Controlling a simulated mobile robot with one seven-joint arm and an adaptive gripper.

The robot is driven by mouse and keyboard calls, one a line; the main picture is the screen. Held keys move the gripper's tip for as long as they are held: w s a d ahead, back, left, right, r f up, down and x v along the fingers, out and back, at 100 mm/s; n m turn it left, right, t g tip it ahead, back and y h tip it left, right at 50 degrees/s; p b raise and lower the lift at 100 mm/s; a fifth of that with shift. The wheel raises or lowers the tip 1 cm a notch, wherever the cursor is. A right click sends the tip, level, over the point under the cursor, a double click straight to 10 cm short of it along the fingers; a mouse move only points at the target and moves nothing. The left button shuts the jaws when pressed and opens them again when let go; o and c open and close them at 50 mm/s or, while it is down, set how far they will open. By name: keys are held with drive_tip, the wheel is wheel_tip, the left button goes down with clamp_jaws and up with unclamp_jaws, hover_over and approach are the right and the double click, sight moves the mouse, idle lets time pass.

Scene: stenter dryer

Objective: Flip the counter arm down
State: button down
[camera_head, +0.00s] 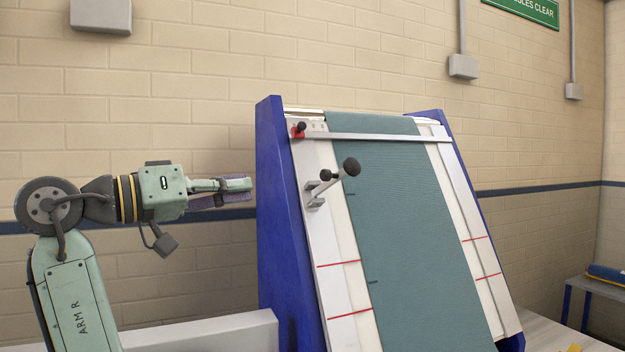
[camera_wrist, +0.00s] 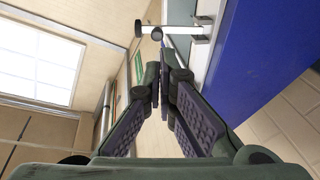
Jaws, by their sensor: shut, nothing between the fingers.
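The counter arm (camera_head: 333,182) is a short grey lever on a bracket on the left white rail of the sloped frame. It slants up and right from the bracket to a black wheel (camera_head: 351,167), with a small black knob beside it. The wheel stands off the green cloth. In the wrist view the counter arm (camera_wrist: 175,30) shows at the top, beyond my fingertips. My gripper (camera_head: 248,190) is shut and empty, pointing right, left of the frame's blue side panel in the head view. In the wrist view its fingers (camera_wrist: 166,75) converge below the wheel.
The blue side panel (camera_head: 285,225) stands between my gripper and the rail in the head view. Open space lies left of the panel, before the brick wall.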

sight(323, 177)
drive_tip(key=x, duration=1.4)
drive_tip(key=shift+d, duration=0.2)
drive_tip(key=shift+d+r+n+t+y, duration=0.15)
drive_tip(key=shift+d+n+t+y, duration=0.15)
drive_tip(key=shift+y, duration=0.1)
